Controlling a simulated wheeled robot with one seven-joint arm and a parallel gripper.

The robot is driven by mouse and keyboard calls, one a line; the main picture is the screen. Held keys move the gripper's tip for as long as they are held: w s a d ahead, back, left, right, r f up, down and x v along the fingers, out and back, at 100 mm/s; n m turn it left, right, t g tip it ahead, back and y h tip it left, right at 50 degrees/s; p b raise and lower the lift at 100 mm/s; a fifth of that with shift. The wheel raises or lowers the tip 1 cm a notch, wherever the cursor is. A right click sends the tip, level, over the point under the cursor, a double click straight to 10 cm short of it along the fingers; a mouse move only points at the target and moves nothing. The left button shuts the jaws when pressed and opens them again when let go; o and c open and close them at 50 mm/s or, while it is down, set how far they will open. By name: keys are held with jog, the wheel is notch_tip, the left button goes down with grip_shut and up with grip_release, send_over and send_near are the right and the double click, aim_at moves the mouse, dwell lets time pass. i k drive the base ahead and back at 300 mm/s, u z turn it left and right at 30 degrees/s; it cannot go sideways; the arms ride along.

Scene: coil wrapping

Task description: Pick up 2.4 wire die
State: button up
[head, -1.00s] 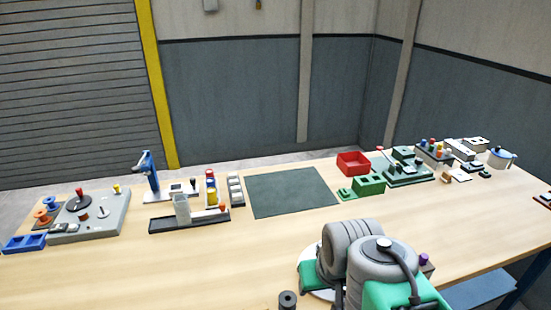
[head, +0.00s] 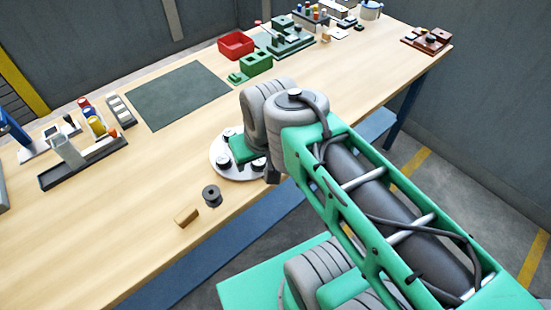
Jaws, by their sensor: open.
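I cannot make out which piece is the 2.4 wire die; no label is legible. A pale round plate (head: 219,165) with several small dark pieces on it lies on the bench, partly covered by my arm. A dark flanged cylinder (head: 211,195) stands on the bench near the front edge, beside the plate. A small tan block (head: 187,216) lies to its lower left. My arm reaches over the bench from the lower right. Its end is hidden behind its own grey and green joints, so my gripper does not show.
A dark green mat (head: 178,95) lies mid-bench. A red bin (head: 235,45) and a green fixture (head: 250,66) stand behind. A grey tray fixture (head: 85,160) is at left. A small red-brown device (head: 427,40) sits at the far right. Bare wood lies between mat and cylinder.

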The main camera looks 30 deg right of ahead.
aim_at(259, 164)
jog(key=z, duration=2.15)
jog(key=k, duration=1.35)
jog(key=u, duration=1.95)
jog(key=i, duration=0.5)
jog(key=u, duration=0.05)
